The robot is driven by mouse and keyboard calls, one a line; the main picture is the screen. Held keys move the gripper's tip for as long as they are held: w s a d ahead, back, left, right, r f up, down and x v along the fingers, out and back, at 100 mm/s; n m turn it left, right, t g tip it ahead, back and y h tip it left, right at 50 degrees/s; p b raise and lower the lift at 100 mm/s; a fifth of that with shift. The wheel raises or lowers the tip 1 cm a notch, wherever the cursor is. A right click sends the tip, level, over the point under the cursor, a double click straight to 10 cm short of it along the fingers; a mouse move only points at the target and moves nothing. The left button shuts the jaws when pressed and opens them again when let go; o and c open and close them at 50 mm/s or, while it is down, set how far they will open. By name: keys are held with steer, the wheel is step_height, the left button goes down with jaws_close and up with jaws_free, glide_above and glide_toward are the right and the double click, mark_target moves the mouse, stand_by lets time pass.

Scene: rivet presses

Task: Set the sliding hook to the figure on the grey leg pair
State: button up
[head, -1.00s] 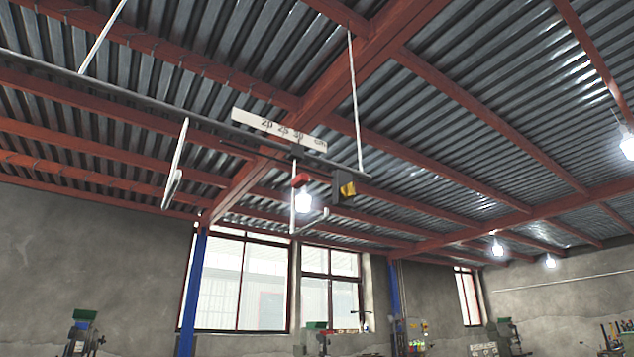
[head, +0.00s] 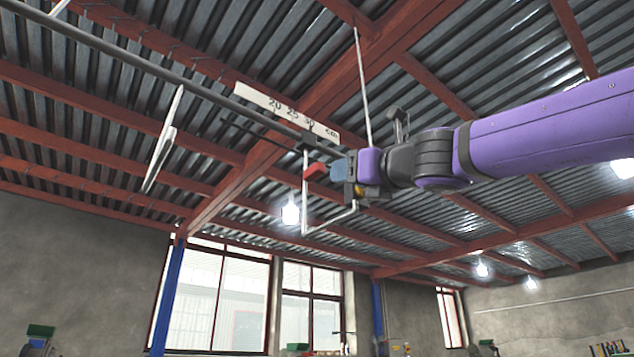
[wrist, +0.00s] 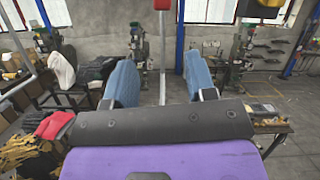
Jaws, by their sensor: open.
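The sliding hook hangs from a dark overhead rail (head: 150,68) in the head view. It has a red block (head: 314,172) and a white rod (head: 304,210) with a bent foot. A white scale plate (head: 286,112) on the rail reads 20, 25, 30 cm; the hook sits near its 30 end. My gripper (head: 338,168) is just right of the red block; contact cannot be told. In the wrist view my gripper (wrist: 160,78) is open, blue fingers apart, with the white rod (wrist: 162,50) showing between them. No grey leg pair or figure on it can be made out.
A black and yellow end box (head: 357,192) is partly behind my gripper. Machines and a table (wrist: 275,128) stand below.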

mark_target(320, 169)
steer(key=shift+w+a+r+m+t, duration=0.1)
steer(key=shift+r+m+t, duration=0.05)
steer(key=shift+r+m, duration=0.35)
steer(key=shift+a+r+m+t, duration=0.1)
steer(key=shift+r+m+t, duration=0.05)
steer(key=shift+r+m, duration=0.35)
steer(key=shift+w+a+r, duration=0.1)
steer(key=shift+w+r, duration=0.1)
steer(key=shift+x, duration=5.05)
steer(key=shift+c, duration=0.2)
jaws_close()
